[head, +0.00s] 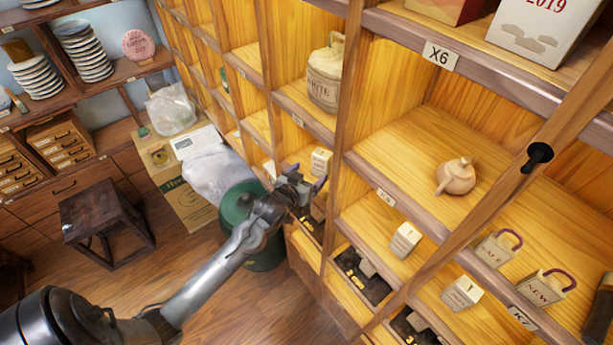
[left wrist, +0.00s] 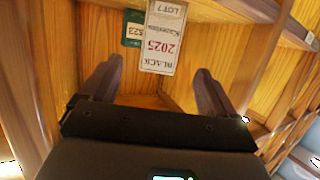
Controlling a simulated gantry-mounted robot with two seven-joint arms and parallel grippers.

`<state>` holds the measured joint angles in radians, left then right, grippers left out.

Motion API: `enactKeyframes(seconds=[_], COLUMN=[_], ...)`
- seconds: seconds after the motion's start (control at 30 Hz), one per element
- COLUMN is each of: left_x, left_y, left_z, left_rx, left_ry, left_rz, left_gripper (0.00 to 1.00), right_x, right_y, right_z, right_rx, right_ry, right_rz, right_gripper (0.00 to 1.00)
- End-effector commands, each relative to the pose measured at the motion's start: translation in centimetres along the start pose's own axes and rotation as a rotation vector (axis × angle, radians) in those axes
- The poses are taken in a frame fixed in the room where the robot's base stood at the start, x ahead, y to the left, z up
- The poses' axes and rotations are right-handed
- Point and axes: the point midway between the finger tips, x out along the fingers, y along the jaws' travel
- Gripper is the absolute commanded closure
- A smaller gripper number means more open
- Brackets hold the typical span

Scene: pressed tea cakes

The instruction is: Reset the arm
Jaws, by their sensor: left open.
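My left arm reaches in from the lower left in the head view. Its gripper (head: 308,184) is at the front of the wooden shelf unit, by a lower compartment. In the left wrist view the gripper (left wrist: 160,66) has its two dark fingers spread wide with nothing held between them. My right gripper is not in view.
Wooden shelf posts (head: 345,110) stand close to the gripper. A green drum (head: 238,208) is below the arm. A clay teapot (head: 456,177), a cloth sack (head: 325,78) and small boxes (head: 405,240) sit in compartments. A dark stool (head: 95,212) stands left, with open floor around it.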

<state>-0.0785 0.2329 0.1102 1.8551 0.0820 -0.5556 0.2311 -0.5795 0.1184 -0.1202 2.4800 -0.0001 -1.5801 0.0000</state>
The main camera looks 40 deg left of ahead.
Motion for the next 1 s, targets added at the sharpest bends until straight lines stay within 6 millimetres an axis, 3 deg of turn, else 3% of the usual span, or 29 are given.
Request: enactKeyframes(seconds=[0.57,0.7,0.77,0.87,1.0], left_x=[-0.7,-1.5,-2.5,-5.6,-12.4], left_y=[0.0,-0.2,0.0,1.6,5.5], left_z=[0.0,1.0,2.2,3.5,4.8], left_rx=[0.0,0.006,0.009,0.013,0.029], left_ry=[-0.001,-0.033,-0.067,-0.122,-0.27], left_rz=[0.0,-0.001,0.002,0.034,0.105], left_gripper=[0.11,0.11,0.11,0.11,0.11], right_x=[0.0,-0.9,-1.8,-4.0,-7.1], right_y=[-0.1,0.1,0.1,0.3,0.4], right_z=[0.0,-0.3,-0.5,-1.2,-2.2], right_rx=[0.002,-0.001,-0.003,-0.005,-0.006], right_ry=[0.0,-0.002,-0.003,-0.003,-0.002], right_rz=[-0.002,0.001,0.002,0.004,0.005], right_gripper=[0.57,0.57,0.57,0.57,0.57])
